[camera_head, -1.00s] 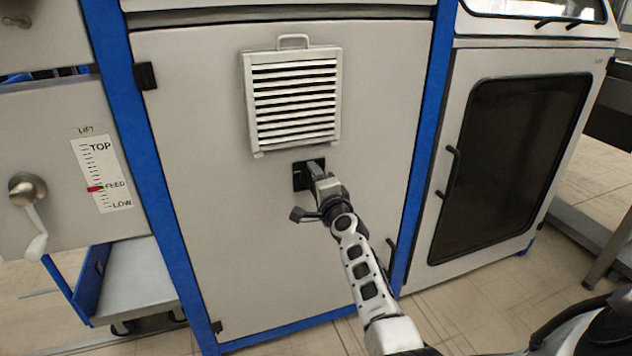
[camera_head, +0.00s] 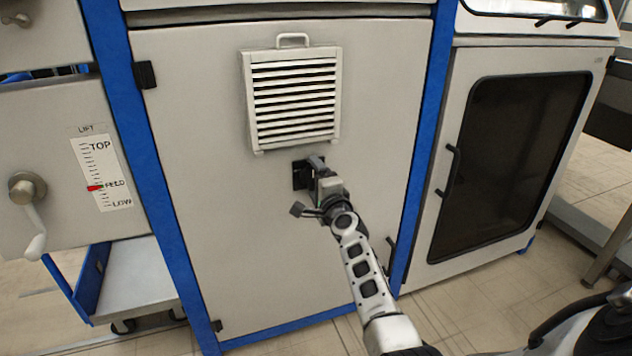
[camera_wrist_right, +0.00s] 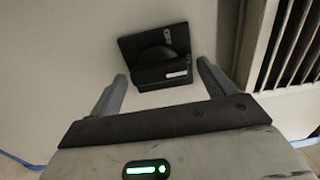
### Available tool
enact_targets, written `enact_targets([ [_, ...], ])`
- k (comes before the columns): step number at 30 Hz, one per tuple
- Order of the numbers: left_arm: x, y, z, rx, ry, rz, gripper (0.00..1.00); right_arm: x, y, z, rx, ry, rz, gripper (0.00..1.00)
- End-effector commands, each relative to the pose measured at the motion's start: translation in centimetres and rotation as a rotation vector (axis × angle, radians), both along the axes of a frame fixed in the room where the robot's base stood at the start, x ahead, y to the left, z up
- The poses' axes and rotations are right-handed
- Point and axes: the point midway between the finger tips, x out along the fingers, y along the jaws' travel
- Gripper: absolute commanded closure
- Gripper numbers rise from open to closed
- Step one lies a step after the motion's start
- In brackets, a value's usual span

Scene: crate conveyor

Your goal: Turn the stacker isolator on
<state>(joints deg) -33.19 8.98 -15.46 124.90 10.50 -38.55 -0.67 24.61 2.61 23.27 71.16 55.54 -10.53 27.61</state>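The stacker isolator (camera_head: 299,178) is a small black square switch on the grey cabinet door, below the louvred vent. In the right wrist view, its black plate (camera_wrist_right: 172,36) carries an OFF label, and its black handle (camera_wrist_right: 150,76) bears a white mark. My right gripper (camera_head: 317,168) is in front of the switch and hides part of it. In the right wrist view the gripper (camera_wrist_right: 162,69) is open, with one finger to each side of the handle. I see a gap at each finger and no clear contact. My left gripper is out of view.
The louvred vent (camera_head: 294,98) sticks out just above the switch. Blue frame posts (camera_head: 150,180) flank the door. A lift crank (camera_head: 32,215) and scale (camera_head: 101,174) are at left, a dark-windowed door (camera_head: 510,165) at right. The lower door face is clear.

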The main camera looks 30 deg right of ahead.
Motion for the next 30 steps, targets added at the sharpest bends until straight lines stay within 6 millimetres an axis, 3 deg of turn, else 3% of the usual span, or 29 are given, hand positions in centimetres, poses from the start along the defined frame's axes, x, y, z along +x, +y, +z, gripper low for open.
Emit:
enact_targets([
  [7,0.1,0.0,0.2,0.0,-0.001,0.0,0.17,-0.2,0.0,0.0,-0.001,0.0,0.0,0.18],
  [11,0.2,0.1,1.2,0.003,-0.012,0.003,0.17,-1.3,0.3,0.2,-0.002,0.003,0.0,0.18],
  [18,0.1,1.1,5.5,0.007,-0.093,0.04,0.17,-6.6,1.6,0.2,-0.001,0.005,0.001,0.18],
  [24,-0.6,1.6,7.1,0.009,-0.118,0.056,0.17,-11.2,2.7,0.1,0.0,0.003,0.001,0.18],
  [30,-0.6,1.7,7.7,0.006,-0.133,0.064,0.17,-14.3,3.4,0.0,-0.002,0.001,0.0,0.18],
])
